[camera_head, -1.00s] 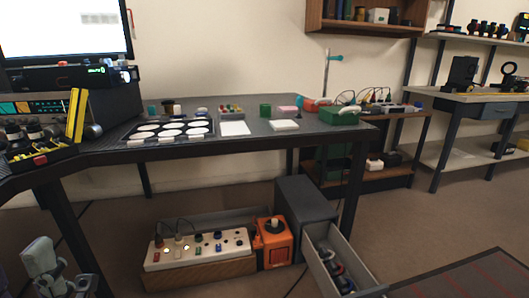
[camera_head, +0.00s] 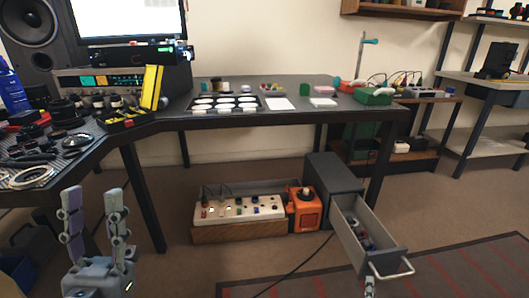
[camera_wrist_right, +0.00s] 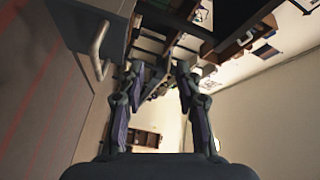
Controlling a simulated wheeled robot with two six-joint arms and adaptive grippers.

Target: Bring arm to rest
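My left gripper (camera_head: 93,192) stands upright at the lower left of the head view. Its two fingers are spread apart with nothing between them. My right gripper (camera_wrist_right: 158,68) shows in the wrist view with its fingers apart and empty. In the head view only a small grey tip, probably of this gripper, shows at the bottom edge beside the open drawer (camera_head: 362,236). The drawer's handle (camera_wrist_right: 98,50) is close by at the upper left of the wrist view, apart from the fingers.
The workbench (camera_head: 330,113) carries a tray with white discs (camera_head: 222,103). Below it are a power strip (camera_head: 240,208), an orange box (camera_head: 303,208) and the grey drawer cabinet (camera_head: 333,180). A side bench at left holds lens parts (camera_head: 60,110).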

